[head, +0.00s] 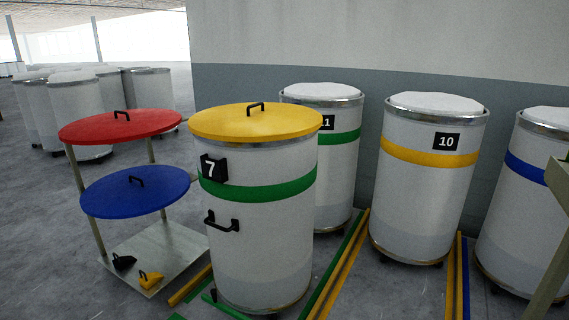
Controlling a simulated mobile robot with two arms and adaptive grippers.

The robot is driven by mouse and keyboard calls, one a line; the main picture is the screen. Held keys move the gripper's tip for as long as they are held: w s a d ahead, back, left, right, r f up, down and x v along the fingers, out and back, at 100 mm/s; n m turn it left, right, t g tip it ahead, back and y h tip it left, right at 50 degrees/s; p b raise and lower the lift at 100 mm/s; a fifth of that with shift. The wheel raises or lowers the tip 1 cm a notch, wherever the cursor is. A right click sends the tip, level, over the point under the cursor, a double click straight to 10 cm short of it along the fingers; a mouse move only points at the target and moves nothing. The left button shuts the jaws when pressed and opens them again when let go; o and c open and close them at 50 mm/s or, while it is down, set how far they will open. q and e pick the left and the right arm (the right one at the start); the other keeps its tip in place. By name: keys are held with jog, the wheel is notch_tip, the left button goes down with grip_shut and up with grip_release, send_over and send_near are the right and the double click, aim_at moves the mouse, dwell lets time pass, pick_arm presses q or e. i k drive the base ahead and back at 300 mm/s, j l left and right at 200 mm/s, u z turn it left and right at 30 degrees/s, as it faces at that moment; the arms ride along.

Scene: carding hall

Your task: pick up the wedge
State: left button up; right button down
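Two small wedge-shaped blocks with handles lie on the metal bottom plate of a stand (170,245) at the lower left. One is a black wedge (123,263), near the plate's left edge. The other is a yellow wedge (151,280) with a black handle, at the plate's front corner. They lie close beside each other. Neither of my grippers is in view.
Above the wedges, the stand holds a blue lid (135,195) and a red lid (120,128). Can 7 (258,240), with a yellow lid (255,122), stands close right. Can 10 (425,205) and others line the wall. Open floor (45,215) lies left.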

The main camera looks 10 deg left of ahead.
aim_at(148, 280)
jog(key=i+j+u, duration=0.2)
jog(key=i+u, duration=0.2)
jog(key=i+j+u, duration=0.1)
jog(key=i+u, duration=0.5)
jog(key=u, duration=0.15)
jog(key=i+l+u, duration=0.15)
jog(key=i+u, duration=0.25)
